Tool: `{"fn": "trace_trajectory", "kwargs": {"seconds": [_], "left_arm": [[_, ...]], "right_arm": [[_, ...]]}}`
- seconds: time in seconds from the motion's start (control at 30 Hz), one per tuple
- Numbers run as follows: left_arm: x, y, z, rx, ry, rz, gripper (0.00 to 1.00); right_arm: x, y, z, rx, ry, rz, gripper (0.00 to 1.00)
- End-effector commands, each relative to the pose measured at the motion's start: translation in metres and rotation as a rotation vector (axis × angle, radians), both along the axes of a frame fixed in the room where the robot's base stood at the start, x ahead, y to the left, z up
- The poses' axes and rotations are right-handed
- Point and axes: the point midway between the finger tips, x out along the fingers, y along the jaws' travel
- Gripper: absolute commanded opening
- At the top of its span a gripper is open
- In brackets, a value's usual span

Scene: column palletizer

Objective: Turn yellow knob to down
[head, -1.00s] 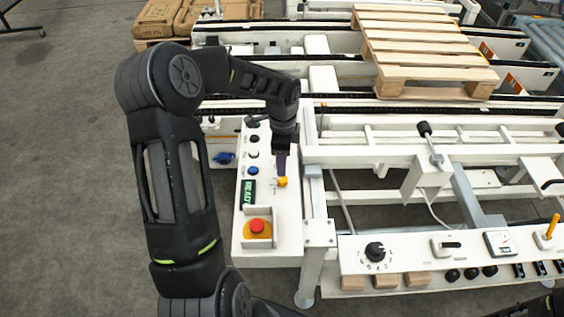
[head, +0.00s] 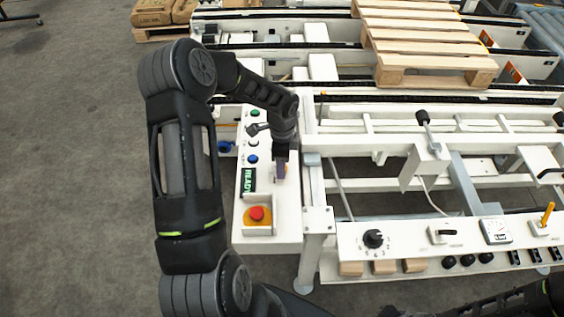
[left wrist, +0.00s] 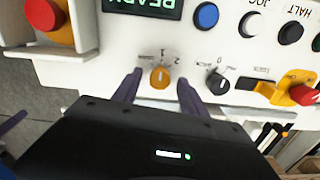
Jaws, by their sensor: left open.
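The yellow knob (left wrist: 159,77) sits on the white control panel (left wrist: 110,62) in the left wrist view, with the printed marks 1 and 2 beside it. Its light pointer line seems to face the 1, though it is small. My left gripper (left wrist: 159,92) is open, with one purple finger on each side of the knob. I cannot tell whether the fingers touch it. In the head view my left gripper (head: 281,170) is over the panel and largely hides the knob. My right gripper is out of view; only part of my right arm shows at bottom right.
A red emergency button (head: 257,214) between raised guards is near the panel's front end. A READY display (head: 248,181) and a blue button (head: 251,159) are left of the gripper. A black knob (left wrist: 217,84) is close beside one finger. A white frame stands to the right.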

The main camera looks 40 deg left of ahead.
Motion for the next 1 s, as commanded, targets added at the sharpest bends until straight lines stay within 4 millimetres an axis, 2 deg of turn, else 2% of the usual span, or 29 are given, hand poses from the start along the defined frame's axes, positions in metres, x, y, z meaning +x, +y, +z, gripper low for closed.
{"fn": "trace_trajectory", "kwargs": {"seconds": [0.33,0.9,1.0], "left_arm": [[0.0001,0.0003,-0.0057,0.001,-0.001,0.001,0.50],[0.0001,0.0000,-0.0053,0.001,-0.001,0.000,0.04],[0.0001,0.0001,-0.0053,0.001,-0.001,0.000,0.00]], "right_arm": [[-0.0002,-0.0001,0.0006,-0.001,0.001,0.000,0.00],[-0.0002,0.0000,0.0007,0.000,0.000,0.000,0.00],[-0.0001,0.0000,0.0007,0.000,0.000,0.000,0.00]]}}
